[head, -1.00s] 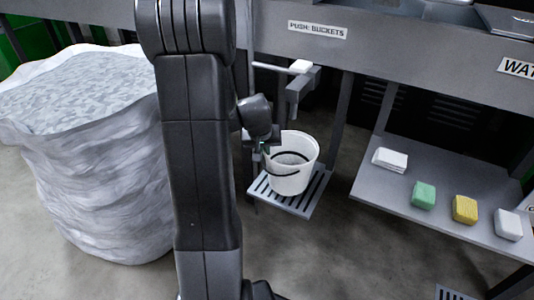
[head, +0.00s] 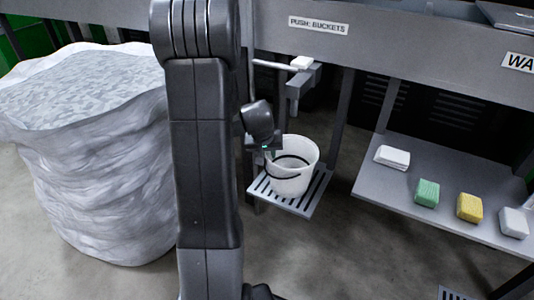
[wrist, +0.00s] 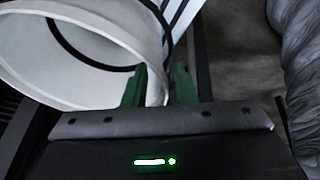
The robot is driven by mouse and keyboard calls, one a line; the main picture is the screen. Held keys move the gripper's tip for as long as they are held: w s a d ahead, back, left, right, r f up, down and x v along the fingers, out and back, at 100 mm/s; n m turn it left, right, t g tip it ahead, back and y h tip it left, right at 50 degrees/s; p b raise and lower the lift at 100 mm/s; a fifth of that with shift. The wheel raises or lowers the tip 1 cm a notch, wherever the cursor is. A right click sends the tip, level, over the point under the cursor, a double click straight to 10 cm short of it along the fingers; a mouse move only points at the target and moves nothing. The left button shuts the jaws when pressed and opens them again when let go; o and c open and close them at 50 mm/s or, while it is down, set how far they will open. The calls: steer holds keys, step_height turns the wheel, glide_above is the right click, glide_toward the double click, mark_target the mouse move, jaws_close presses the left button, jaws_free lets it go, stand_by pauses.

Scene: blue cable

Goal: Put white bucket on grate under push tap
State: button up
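The white bucket (head: 290,180) stands upright on the slatted grate (head: 316,192), below the push tap (head: 298,82). Its dark handle hangs across its side. My gripper (head: 269,157) is at the bucket's left rim, its fingertips largely hidden in the head view. In the wrist view, the green fingers (wrist: 159,88) sit either side of the rim of the bucket (wrist: 90,95), one inside and one outside. Little gap shows between them and the wall, so they look shut on it.
A large pale sack (head: 100,190) stands at the left, close to my arm. A shelf (head: 395,205) at the right holds white, green and yellow blocks (head: 469,207). A beam labelled for buckets (head: 380,45) runs above. Open floor lies in front.

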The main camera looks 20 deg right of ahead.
steer(key=p+v, duration=0.4)
steer(key=v, duration=0.8)
steer(key=shift+r, duration=0.15)
